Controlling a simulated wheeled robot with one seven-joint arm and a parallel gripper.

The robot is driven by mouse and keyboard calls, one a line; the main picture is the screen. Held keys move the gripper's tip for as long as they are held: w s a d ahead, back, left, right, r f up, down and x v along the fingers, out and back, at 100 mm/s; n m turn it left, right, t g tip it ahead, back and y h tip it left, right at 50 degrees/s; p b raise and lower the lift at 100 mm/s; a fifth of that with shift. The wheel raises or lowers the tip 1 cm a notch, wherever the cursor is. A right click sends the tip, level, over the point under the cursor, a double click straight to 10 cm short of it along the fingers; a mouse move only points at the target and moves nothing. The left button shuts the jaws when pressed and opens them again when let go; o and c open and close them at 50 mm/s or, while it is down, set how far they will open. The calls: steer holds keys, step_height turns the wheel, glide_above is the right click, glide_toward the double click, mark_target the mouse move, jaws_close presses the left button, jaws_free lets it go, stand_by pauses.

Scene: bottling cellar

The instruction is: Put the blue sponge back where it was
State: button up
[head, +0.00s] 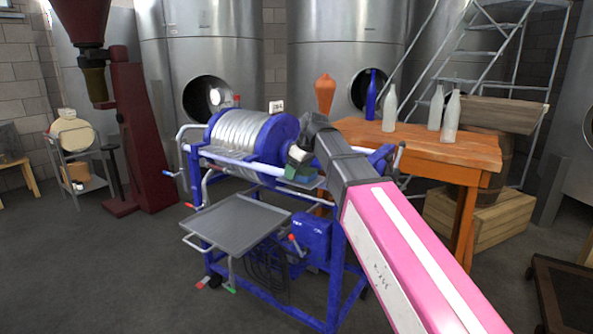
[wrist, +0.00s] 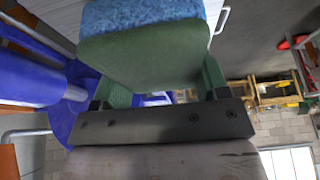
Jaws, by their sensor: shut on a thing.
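The blue sponge (wrist: 150,14) fills the top middle of the wrist view. It has a rough blue layer and a smooth dark green layer facing the camera. My gripper (wrist: 158,80) is shut on it, with a green finger at each side. In the head view my gripper (head: 300,174) is at the right end of the blue press with a silver drum (head: 240,135), in front of the blue end disc. A small green patch shows there, but I cannot tell sponge from fingers. The sponge's far side is hidden.
A grey tray (head: 236,226) sticks out low in front of the press. A wooden table (head: 440,148) at the right bears a blue bottle (head: 371,95) and several pale bottles (head: 390,110). Steel tanks (head: 215,50) stand behind. The floor at front left is clear.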

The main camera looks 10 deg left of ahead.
mark_target(308, 171)
steer(key=shift+f, duration=0.1)
steer(key=o, duration=0.9)
steer(key=v, duration=1.2)
